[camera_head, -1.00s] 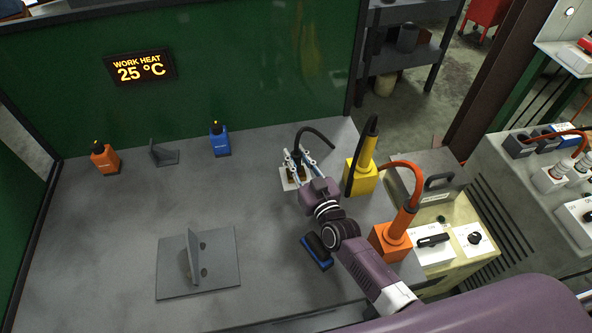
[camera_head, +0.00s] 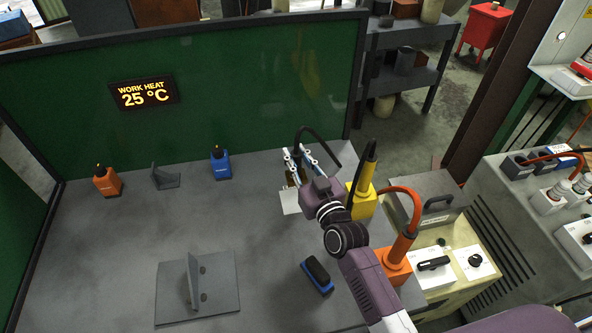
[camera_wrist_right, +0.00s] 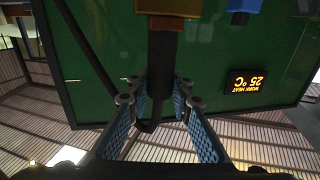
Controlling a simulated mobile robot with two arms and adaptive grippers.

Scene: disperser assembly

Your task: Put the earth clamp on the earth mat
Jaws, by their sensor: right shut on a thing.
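My right gripper (camera_head: 299,159) is shut on the earth clamp (camera_wrist_right: 163,62), with its blue-padded fingers on either side of the black body. In the wrist view the clamp has a copper-orange end (camera_wrist_right: 171,7) and a black cable; the cable also loops above the gripper in the head view. A pale square pad (camera_head: 290,202), which looks like the earth mat, lies on the table just below the clamp. The clamp appears raised above this pad, and my gripper hides part of both. My left gripper is not in view.
A yellow holder (camera_head: 361,200) and an orange holder (camera_head: 394,265) stand right of my arm. A blue-and-black block (camera_head: 318,275) lies in front. A grey plate with an upright fin (camera_head: 215,294) lies left. The table's middle is clear.

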